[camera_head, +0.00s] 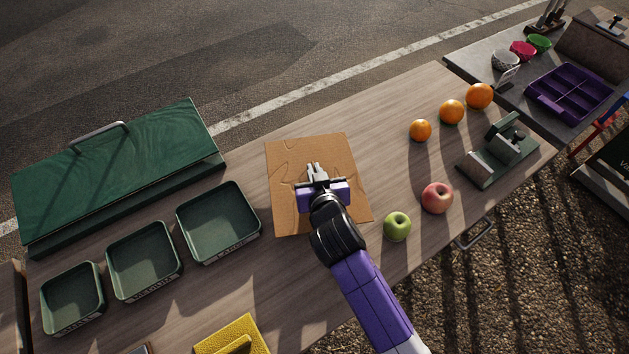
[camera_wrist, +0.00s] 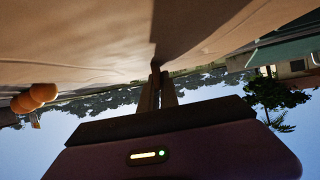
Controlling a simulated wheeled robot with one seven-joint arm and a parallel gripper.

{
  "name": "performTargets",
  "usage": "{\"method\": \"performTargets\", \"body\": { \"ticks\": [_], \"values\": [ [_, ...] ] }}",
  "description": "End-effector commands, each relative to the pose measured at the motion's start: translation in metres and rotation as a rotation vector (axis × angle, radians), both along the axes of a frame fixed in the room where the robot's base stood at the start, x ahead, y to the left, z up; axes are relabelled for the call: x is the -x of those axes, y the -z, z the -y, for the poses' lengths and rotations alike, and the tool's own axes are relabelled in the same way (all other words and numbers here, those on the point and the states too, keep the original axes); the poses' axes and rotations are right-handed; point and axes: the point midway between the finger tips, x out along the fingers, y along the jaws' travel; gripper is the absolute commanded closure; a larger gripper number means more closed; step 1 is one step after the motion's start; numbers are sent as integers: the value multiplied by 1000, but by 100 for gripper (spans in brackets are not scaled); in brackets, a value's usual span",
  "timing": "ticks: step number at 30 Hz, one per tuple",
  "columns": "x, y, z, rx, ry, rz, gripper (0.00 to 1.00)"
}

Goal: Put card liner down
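The card liner (camera_head: 287,160) is a tan, flat-looking sheet with curved lines on its face, at the middle of the wooden table. My gripper (camera_head: 317,172) lies low over its middle, fingers pointing toward the far side, and covers part of it. In the wrist view, which is upside down, the fingertips (camera_wrist: 156,72) are close together and meet a tan surface with a dark shadowed wedge. I cannot tell whether they pinch the liner, nor whether the liner rests fully on the table.
Three green trays (camera_head: 184,229) and a green lidded case (camera_head: 221,164) stand left. A green apple (camera_head: 397,227), a red apple (camera_head: 437,198), three oranges (camera_head: 420,130) and a grey-green device (camera_head: 485,166) are right. A yellow object (camera_head: 212,346) lies at the near edge. Table (camera_head: 250,290) is bare nearby.

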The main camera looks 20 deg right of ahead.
Motion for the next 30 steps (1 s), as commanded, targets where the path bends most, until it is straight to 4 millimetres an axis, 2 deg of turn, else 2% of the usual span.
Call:
{"method": "performTargets", "body": {
  "ticks": [5, 12, 25, 29, 30],
  "values": [
    [0, 13, 0, 0, 0, -1, 100],
    [0, 43, 0, 0, 0, 0, 100],
    [0, 50, 0, 0, -1, 1, 100],
    [0, 49, 0, 0, -1, 0, 74],
    [0, 49, 0, 0, -1, 0, 73]
  ]
}}
